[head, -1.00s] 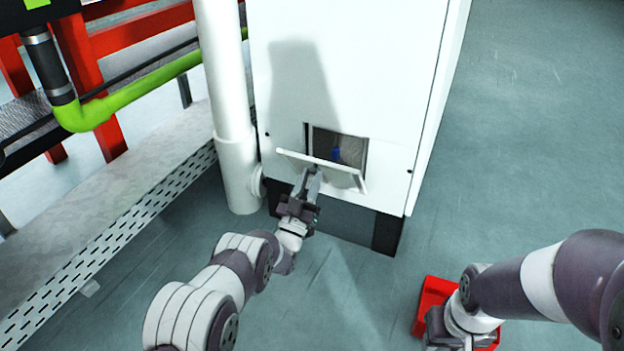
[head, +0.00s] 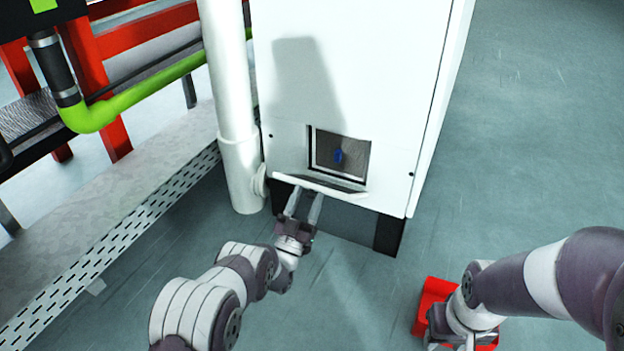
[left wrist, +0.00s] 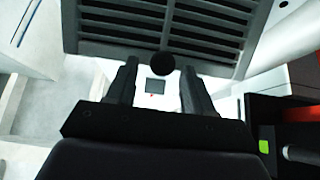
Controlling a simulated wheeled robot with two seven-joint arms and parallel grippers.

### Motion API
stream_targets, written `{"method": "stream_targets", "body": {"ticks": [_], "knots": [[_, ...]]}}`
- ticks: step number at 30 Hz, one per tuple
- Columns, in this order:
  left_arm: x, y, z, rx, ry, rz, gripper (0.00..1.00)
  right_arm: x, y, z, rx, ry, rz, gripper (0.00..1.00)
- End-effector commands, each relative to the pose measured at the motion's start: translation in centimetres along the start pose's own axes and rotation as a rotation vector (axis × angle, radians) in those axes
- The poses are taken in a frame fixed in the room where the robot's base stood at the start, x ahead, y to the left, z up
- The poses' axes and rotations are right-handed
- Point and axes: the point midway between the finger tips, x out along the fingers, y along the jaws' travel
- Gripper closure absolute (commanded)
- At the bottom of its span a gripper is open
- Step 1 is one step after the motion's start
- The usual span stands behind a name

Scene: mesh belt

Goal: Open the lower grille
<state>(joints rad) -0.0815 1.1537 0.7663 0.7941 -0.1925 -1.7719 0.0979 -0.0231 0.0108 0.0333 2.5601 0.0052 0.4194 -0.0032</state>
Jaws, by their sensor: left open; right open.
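The lower grille (head: 322,187) is a white hinged flap on the front of a white cabinet (head: 345,70). It is swung down, nearly level, below a square opening (head: 352,160) with a blue item (head: 338,156) inside. In the left wrist view the slatted grille (left wrist: 205,32) fills the top, with a round dark knob (left wrist: 160,63) at its edge. My left gripper (head: 304,203) is open at the flap's front edge, with the knob between or just past its fingertips; contact cannot be told. My right gripper (head: 462,344) is at the bottom right, cut by the frame edge.
A white vertical pipe (head: 238,150) stands close left of the cabinet. Further left are a perforated walkway edge (head: 130,230), a green pipe (head: 140,92) and red framing (head: 95,90). A red object (head: 432,293) lies by my right gripper.

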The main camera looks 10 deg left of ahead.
Motion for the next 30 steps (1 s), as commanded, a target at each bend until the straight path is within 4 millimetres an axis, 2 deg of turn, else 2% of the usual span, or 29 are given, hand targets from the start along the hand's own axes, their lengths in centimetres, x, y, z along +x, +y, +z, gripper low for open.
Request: {"method": "stream_targets", "body": {"ticks": [1, 3, 8, 12, 27, 29, 30], "knots": [[-1.0, 0.0, -0.6, 0.0, -0.006, -0.002, 0.48, -1.7, 0.0, -0.2, 0.0, 0.0, 0.0, 0.57], [-3.0, 0.0, -0.6, 0.0, -0.005, -0.002, 0.48, -2.5, 0.0, -0.3, 0.0, 0.0, 0.0, 0.57], [-6.6, 0.0, -0.3, 0.0, -0.003, -0.002, 0.48, -3.5, 0.0, -0.4, 0.0, 0.0, 0.0, 0.57], [-8.1, 0.0, -0.2, 0.0, 0.0, 0.0, 0.48, -3.7, 0.0, -0.5, 0.0, 0.0, 0.0, 0.57], [-8.2, 0.0, -0.1, 0.0, -0.001, 0.0, 0.48, -3.7, 0.0, -0.4, 0.0, 0.0, 0.0, 0.57], [-7.2, -0.2, -0.4, 0.004, -0.023, -0.004, 0.48, -4.2, 0.0, -0.5, 0.0, 0.0, 0.0, 0.57], [-5.5, -0.6, -0.7, 0.01, -0.066, -0.012, 0.48, -4.9, 0.0, -0.6, 0.0, 0.0, 0.0, 0.57]]}}
